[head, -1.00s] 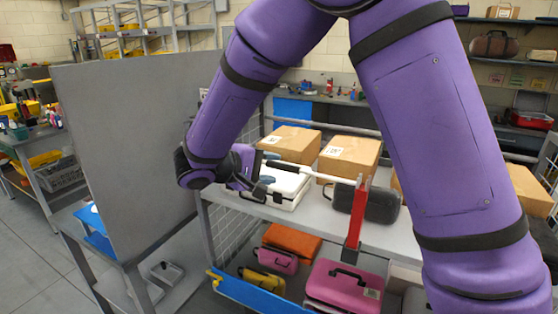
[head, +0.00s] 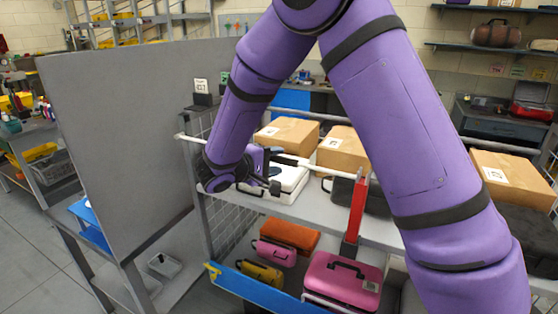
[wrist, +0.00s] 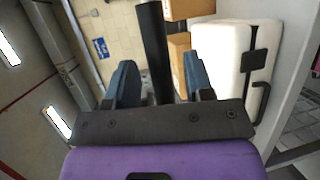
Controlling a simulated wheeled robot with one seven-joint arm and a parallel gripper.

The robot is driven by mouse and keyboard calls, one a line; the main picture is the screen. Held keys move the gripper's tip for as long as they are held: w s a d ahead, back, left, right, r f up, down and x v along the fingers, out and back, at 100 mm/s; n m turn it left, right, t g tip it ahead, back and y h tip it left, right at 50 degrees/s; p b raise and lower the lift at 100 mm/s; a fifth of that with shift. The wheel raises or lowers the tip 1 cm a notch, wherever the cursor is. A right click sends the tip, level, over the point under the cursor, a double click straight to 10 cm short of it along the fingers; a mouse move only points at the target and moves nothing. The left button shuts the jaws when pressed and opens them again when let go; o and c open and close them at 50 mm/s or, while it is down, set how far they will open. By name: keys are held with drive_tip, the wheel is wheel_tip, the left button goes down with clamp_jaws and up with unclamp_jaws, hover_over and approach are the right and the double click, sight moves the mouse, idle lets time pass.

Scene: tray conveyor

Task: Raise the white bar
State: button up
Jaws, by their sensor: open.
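The white bar (head: 330,171) runs across the front of the shelf rack, from a free end at the left to a red upright post (head: 356,206) at the right. A black sleeve (head: 288,160) covers part of its middle and also shows in the wrist view (wrist: 153,45). My gripper (head: 267,169) is at this sleeve in the head view. In the wrist view my two blue-grey fingers stand apart, with the sleeve passing between them and a gap to each side. I cannot tell how deep it sits. My wrist hides part of the bar.
Behind the bar, a white case (head: 288,186), a dark case and cardboard boxes (head: 342,149) stand on the upper shelf. Pink, orange and yellow cases lie below, behind a blue front rail (head: 270,292). A grey panel (head: 120,150) stands at the left.

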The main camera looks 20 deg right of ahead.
drive_tip(key=shift+x, duration=0.8)
drive_tip(key=shift+c, duration=0.3)
